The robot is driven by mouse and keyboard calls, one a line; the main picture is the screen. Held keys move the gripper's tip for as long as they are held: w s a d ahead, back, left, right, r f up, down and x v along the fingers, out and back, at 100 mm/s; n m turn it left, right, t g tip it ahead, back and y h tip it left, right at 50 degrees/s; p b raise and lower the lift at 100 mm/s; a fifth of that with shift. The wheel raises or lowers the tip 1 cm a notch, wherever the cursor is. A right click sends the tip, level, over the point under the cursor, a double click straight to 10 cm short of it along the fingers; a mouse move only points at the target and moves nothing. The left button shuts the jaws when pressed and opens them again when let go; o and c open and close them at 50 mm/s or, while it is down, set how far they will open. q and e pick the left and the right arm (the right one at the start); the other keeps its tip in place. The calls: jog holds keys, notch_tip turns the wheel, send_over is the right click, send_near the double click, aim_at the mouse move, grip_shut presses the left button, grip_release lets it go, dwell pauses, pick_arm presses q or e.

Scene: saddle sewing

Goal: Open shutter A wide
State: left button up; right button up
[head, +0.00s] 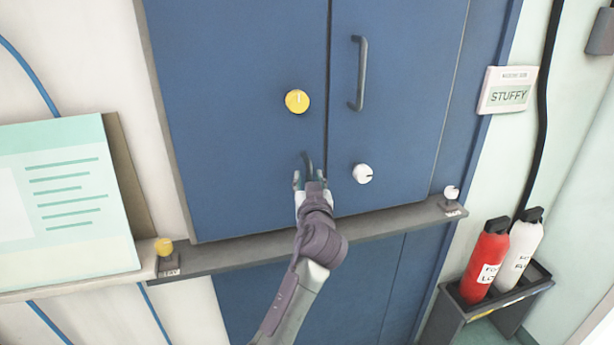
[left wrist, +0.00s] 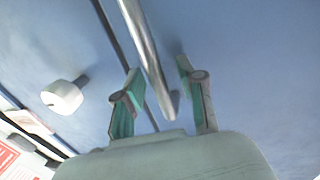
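Two blue shutters stand side by side and look shut: the left one (head: 235,150) with a yellow knob (head: 297,101), the right one (head: 395,110) with a white knob (head: 362,173) and a grey bar handle (head: 359,75). I see no letter A on either. My right gripper is not in view.
A grey ledge (head: 380,222) runs below the shutters, with a small yellow knob (head: 164,247) and a white one (head: 451,192) on it. A red bottle (head: 485,262) and a white bottle (head: 517,252) stand in a rack at right. A board (head: 70,195) leans at left.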

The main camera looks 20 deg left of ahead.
pick_arm(q)
jog(key=shift+s+d+r, duration=0.1)
jog(key=shift+s, duration=0.1)
grip_shut()
dwell(0.3)
